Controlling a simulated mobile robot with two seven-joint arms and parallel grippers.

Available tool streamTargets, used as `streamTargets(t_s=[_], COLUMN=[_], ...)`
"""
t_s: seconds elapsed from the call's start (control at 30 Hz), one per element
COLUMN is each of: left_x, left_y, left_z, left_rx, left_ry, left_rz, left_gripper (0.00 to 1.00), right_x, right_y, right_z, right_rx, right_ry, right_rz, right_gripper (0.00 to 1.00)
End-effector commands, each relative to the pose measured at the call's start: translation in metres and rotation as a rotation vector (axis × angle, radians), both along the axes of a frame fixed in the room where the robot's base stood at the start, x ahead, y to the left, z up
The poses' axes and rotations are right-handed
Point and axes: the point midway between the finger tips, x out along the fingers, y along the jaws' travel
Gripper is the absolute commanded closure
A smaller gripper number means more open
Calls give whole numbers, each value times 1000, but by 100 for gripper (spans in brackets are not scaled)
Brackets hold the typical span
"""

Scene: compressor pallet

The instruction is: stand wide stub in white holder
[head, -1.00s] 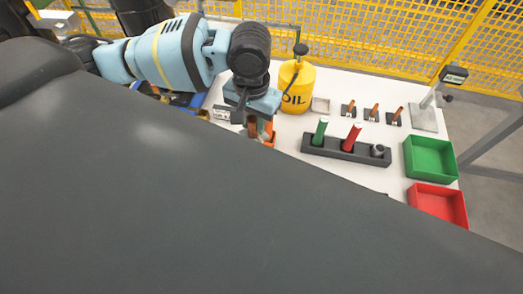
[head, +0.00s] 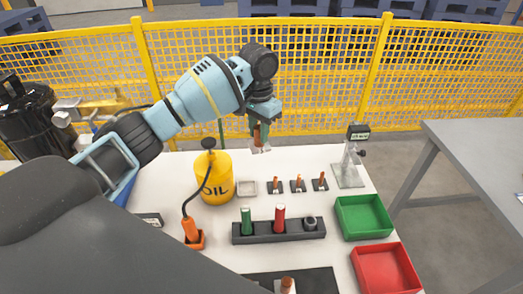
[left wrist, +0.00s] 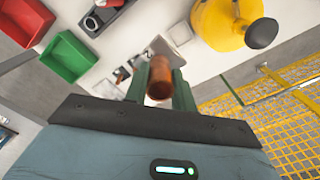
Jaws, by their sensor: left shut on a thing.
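My left gripper (head: 258,130) is shut on a copper-coloured wide stub (head: 257,137), raised above the back edge of the white table. In the left wrist view the stub (left wrist: 160,80) sits between the two green fingers (left wrist: 160,90), its round end facing the camera. A pale square holder (head: 248,187), seemingly the white one, lies on the table right of the yellow oil can. It also shows beyond the stub in the left wrist view (left wrist: 179,31). The stub is apart from it. My right gripper is not in view.
The oil can (head: 216,180) stands left of the pale holder. Several small black holders with copper stubs (head: 298,185) stand to its right. A black rack (head: 265,232) lies in front. Green (head: 362,217) and red (head: 385,268) bins are at right. A yellow fence (head: 330,75) stands behind.

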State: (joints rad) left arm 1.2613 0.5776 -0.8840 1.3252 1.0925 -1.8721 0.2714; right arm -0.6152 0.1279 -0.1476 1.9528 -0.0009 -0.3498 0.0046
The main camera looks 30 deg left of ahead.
Motion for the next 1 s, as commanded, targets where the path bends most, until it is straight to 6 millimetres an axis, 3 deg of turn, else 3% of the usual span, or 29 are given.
streamTargets(t_s=[0.13, 0.2, 0.4, 0.53, 0.7, 1.0], left_x=[22, 28, 33, 30, 28, 27], left_y=[24, 35, 56, 63, 67, 68], left_z=[-28, -53, -125, -155, -173, -175], left_rx=[-3, -2, 0, 0, 1, 1], left_ry=[8, 10, 6, 3, -1, -3], left_rz=[-69, -104, -176, -204, -222, -224], left_gripper=[100, 100, 100, 100, 100, 100], right_x=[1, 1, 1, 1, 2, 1], right_y=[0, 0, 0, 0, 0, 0], right_z=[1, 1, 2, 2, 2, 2], right_rx=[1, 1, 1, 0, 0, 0], right_ry=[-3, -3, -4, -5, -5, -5], right_rz=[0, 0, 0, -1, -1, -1], right_gripper=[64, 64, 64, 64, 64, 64])
